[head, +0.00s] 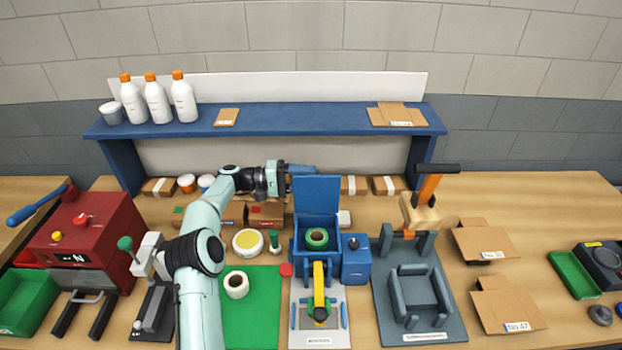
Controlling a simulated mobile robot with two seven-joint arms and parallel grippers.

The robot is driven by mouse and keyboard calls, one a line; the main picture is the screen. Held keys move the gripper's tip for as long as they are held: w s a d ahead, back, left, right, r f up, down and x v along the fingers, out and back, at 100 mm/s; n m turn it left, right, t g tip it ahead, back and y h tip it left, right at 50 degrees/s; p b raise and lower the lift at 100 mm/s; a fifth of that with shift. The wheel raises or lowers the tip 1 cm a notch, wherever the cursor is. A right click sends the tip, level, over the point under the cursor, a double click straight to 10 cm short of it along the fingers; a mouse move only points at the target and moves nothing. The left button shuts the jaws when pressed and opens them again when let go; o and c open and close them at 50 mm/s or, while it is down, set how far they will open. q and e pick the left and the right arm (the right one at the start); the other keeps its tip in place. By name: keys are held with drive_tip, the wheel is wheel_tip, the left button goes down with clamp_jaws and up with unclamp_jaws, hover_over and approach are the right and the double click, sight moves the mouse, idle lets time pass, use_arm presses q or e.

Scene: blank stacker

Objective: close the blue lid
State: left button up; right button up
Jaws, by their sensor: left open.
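The blue lid (316,196) stands raised, roughly upright, at the back of an open blue box (300,238). A green ring-shaped roll (317,238) shows inside the box. My left gripper (306,169) is open, behind and just above the lid's top edge, pointing right. Its fingertips are partly hidden, and I cannot tell whether they touch the lid. My right gripper is not in view.
A yellow lever (320,290) stands in front of the box, and a small blue block (356,260) is to its right. A blue shelf (265,120) runs behind. A green mat (250,315) lies left, a grey fixture (425,300) right.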

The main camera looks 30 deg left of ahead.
use_arm(q)
drive_tip(key=shift+w+d, duration=0.45)
drive_tip(key=shift+d, duration=0.15)
